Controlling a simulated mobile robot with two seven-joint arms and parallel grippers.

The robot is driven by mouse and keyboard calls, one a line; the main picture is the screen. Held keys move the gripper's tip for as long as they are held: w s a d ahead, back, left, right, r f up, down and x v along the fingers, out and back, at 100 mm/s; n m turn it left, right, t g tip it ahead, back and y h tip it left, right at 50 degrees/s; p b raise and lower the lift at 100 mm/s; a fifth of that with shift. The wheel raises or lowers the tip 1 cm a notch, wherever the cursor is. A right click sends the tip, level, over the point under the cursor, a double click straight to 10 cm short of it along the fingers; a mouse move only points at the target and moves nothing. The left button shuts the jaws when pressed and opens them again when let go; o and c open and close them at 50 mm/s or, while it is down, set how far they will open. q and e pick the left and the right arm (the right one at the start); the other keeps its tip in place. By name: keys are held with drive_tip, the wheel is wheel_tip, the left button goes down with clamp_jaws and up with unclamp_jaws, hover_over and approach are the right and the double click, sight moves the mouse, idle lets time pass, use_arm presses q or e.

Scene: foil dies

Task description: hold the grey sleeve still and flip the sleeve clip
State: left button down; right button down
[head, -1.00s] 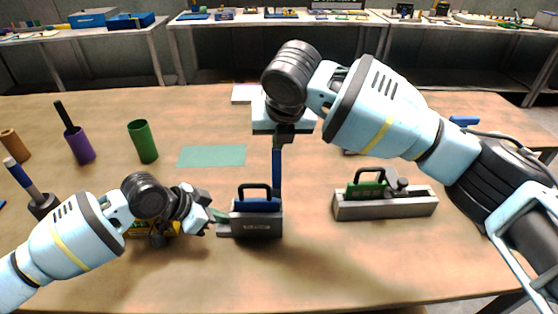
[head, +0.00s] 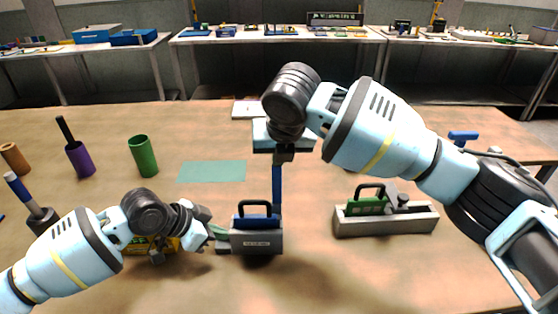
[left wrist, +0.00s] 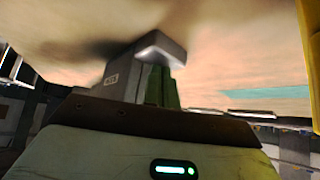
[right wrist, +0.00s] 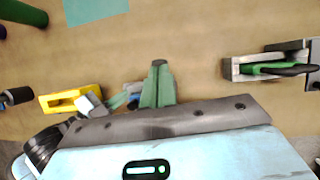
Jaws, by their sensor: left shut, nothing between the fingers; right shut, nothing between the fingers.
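The grey sleeve (head: 262,246) stands at the table's front middle, with a blue block and dark loop handle (head: 256,215) in its top. An upright blue bar (head: 277,185), seemingly the sleeve clip, rises at its right rear. My left gripper (head: 220,236) is shut and empty at the sleeve's left end; in the left wrist view its green fingers (left wrist: 158,86) are close against the grey body (left wrist: 122,72). I cannot tell whether they touch. My right gripper (head: 284,155) is shut at the bar's top; contact is unclear. Its green fingers (right wrist: 158,84) hide most of the sleeve in the right wrist view.
A grey holder (head: 386,222) with a green handled block stands to the right. A yellow piece (right wrist: 70,98) lies by my left gripper, partly hidden in the head view. A green cup (head: 143,156), a purple cup (head: 80,160) and a flat teal mat (head: 211,171) are behind left.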

use_arm(q)
drive_tip(key=shift+s+f, duration=0.15)
drive_tip(key=shift+f, duration=0.2)
use_arm(e)
drive_tip(key=shift+s+f, duration=0.4)
drive_tip(key=shift+s, duration=0.1)
drive_tip(key=shift+s+r, duration=0.1)
drive_tip(key=shift+r, duration=0.05)
drive_tip(key=v, duration=1.4)
drive_tip(key=shift+s, duration=0.4)
drive_tip(key=shift+s, duration=0.1)
drive_tip(key=shift+s+a+f+n+t, duration=0.1)
drive_tip(key=shift+s+f+n+t, duration=0.1)
drive_tip(key=shift+s+t, duration=0.5)
drive_tip(key=shift+s+a+f+n+t, duration=0.15)
drive_tip(key=shift+s+t, duration=0.25)
drive_tip(key=shift+s, duration=0.55)
drive_tip(key=shift+d+f, duration=0.1)
drive_tip(key=shift+f, duration=0.05)
